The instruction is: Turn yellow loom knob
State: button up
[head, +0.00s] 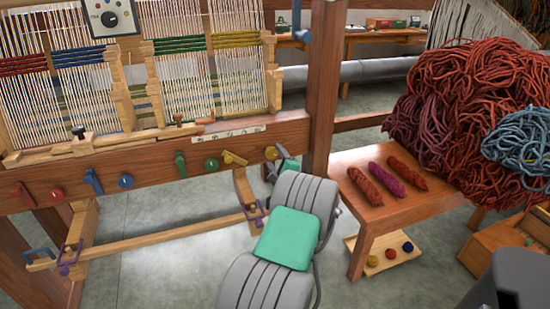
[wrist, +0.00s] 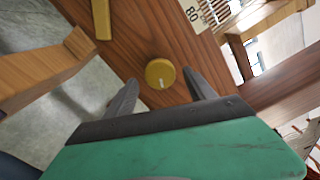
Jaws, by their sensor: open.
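The yellow loom knob (head: 271,152) is a small round knob on the brown front beam of the loom (head: 150,160), near its right post. In the wrist view the yellow knob (wrist: 160,74) shows a short pale mark on its face. My gripper (head: 279,162) is open and empty, close in front of the beam. In the wrist view my gripper (wrist: 161,80) has one finger on each side of the knob, with visible gaps; the knob appears just ahead of the fingertips. Whether the fingers reach around it is unclear.
A yellow lever (head: 235,158) sits left of the knob, also in the wrist view (wrist: 102,18). Green (head: 211,164), blue (head: 125,181) and red (head: 56,194) knobs line the beam. A wooden bench (head: 345,205) with skeins and a wool pile (head: 470,100) stand right.

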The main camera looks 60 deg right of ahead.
jog(key=v, duration=0.7)
jog(key=shift+s+a+r, duration=0.1)
jog(key=w+a+r+n+y+p, duration=0.45)
jog(key=w+a+n, duration=0.25)
jog(key=w+a, duration=0.35)
jog(key=w+a+r+n+y+p, duration=0.35)
jog(key=w+a+n+y, duration=0.2)
jog(key=w+a, duration=0.55)
jog(key=w+a+r+n+g+y+p, duration=0.1)
jog(key=w+a+r+n, duration=0.15)
jog(key=a, duration=0.35)
jog(key=w+a+r+n+g+y+p, duration=0.1)
jog(key=w+a+n+p, duration=0.1)
jog(key=a+n, duration=0.3)
jog(key=s+a+r+n+g+y+p, duration=0.1)
jog(key=s+a+r+n+g+p, duration=0.1)
jog(key=a, duration=0.6)
jog(key=s+a+r+n+g+p, duration=0.1)
jog(key=a+r+n+p, duration=0.15)
jog(key=a, duration=0.45)
jog(key=s+a+r+n+g+p, duration=0.4)
jog(key=s+a+n, duration=0.3)
jog(key=s+a, duration=0.5)
jog(key=s+r, duration=0.1)
jog(key=s, duration=0.2)
jog(key=shift+a+g, duration=0.3)
